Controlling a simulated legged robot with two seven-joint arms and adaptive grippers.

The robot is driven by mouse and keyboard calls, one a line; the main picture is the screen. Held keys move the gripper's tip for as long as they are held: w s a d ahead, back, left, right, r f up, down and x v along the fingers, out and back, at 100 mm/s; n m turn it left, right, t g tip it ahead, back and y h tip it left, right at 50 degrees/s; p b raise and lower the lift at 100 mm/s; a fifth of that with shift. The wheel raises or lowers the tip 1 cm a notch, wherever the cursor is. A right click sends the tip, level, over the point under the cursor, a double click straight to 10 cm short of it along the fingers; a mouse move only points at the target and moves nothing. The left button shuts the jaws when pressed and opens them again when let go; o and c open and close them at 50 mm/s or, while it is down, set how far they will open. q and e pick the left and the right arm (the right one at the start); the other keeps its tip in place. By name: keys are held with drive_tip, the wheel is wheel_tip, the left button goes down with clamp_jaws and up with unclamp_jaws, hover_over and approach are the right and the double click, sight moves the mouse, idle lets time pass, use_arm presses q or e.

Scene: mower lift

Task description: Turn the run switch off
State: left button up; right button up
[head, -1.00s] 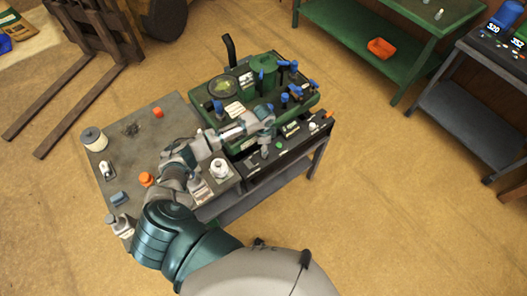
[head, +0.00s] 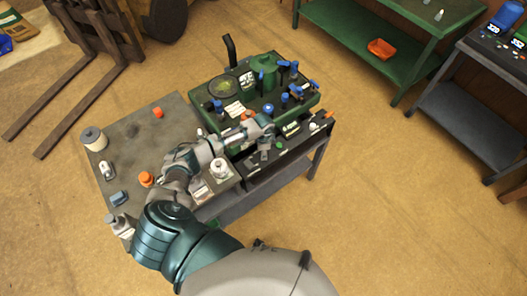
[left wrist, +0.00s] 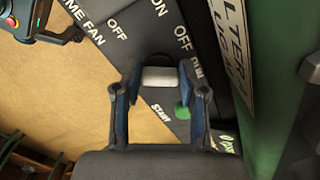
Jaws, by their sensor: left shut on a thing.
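The run switch (left wrist: 160,77) shows in the left wrist view as a pale, rounded handle on a dark panel (left wrist: 150,30), close to the words OFF and RUN. My left gripper (left wrist: 160,80) is shut on this handle, with one finger on each side. The handle's base and exact setting are hidden by the gripper. In the head view my left gripper (head: 263,154) is at the front panel of the green machine (head: 240,107), and the switch cannot be made out there. A green button (left wrist: 182,111) sits beside the gripper, near the word START. My right gripper is not in view.
Blue-capped parts (head: 285,98) stand on the machine, behind my left gripper. A white bottle (head: 219,169) and an orange cap (head: 146,179) are on the grey table (head: 135,160) near my arm. Open floor lies to the right.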

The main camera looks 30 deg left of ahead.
use_arm(q)
drive_tip(key=shift+r+n+p, duration=0.25)
drive_tip(key=shift+n+p, duration=0.15)
drive_tip(key=shift+p, duration=0.4)
drive_tip(key=n+p, duration=0.5)
drive_tip(key=shift+d+r+p, duration=0.1)
drive_tip(key=shift+d+p, duration=0.1)
drive_tip(key=shift+p, duration=0.15)
drive_tip(key=n+p, duration=0.2)
drive_tip(key=n, duration=0.1)
drive_tip(key=shift+w+p, duration=0.1)
drive_tip(key=shift+p, duration=0.25)
drive_tip(key=shift+w+n+p, duration=0.1)
drive_tip(key=shift+n+p, duration=0.7)
drive_tip(key=shift+n, duration=0.7)
drive_tip(key=o, duration=0.9)
drive_tip(key=shift+o, duration=1.2)
drive_tip(key=shift+f, duration=0.25)
